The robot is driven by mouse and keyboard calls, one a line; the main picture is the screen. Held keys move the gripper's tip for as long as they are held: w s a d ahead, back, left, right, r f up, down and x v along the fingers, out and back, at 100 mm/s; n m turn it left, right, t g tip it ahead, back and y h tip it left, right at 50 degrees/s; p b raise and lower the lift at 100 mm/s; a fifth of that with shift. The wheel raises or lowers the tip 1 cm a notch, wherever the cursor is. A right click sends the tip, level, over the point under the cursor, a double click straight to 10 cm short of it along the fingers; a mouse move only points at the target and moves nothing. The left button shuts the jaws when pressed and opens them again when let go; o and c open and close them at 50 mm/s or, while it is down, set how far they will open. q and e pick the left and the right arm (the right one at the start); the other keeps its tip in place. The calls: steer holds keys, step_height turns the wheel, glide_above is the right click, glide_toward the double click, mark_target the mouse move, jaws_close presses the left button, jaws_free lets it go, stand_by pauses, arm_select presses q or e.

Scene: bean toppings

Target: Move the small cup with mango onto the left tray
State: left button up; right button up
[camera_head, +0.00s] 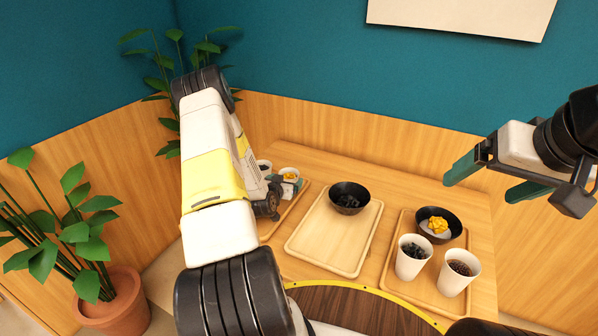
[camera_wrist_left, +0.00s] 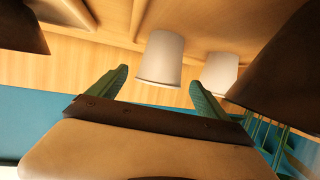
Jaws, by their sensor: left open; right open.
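A small white cup with orange-yellow mango (camera_head: 289,173) stands by the far end of the left tray (camera_head: 271,232). I cannot tell whether its base is on that tray. My left gripper (camera_head: 292,187) is close in front of this cup and partly hidden by my own arm. In the left wrist view the open green fingers (camera_wrist_left: 160,80) point toward a white cup (camera_wrist_left: 160,57), which lies ahead between their tips, with no grip on it. Its contents are hidden there. My right gripper (camera_head: 480,189) is open and empty, above the right side of the table.
Another white cup (camera_head: 264,166) stands just left of the mango cup. The middle tray (camera_head: 325,258) holds a dark bowl (camera_head: 349,197). The right tray (camera_head: 425,297) holds a black bowl with yellow pieces (camera_head: 438,224) and two filled cups (camera_head: 412,262). A potted plant (camera_head: 112,305) stands left.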

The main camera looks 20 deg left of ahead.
arm_select(q)
steer(key=v, duration=0.4)
steer(key=shift+w, duration=0.1)
steer(key=shift+r, duration=0.2)
steer(key=s+d+r+m+g, duration=0.1)
steer(key=s+d+r, duration=0.15)
steer(key=r, duration=0.55)
steer(key=s+d+r+g+h, duration=0.15)
steer(key=d+r, duration=0.25)
steer(key=r, duration=0.4)
steer(key=s+d+r+m+g+y, duration=0.1)
steer(key=d+r+g, duration=0.15)
steer(key=r, duration=0.55)
steer(key=s+d+r+g+h, duration=0.1)
steer(key=s+d+r, duration=0.2)
steer(key=s, duration=0.5)
steer(key=s+d+r+g, duration=0.1)
steer(key=s+d+r, duration=0.2)
steer(key=s, duration=0.6)
steer(key=s+d+r+h, duration=0.1)
steer(key=s+d+r, duration=0.3)
steer(key=s, duration=0.5)
steer(key=shift+s+r+n+g+h, duration=0.25)
steer(key=shift+r+n+g+h, duration=0.05)
steer(key=shift+r+g+h, duration=0.1)
steer(key=shift+a, duration=0.2)
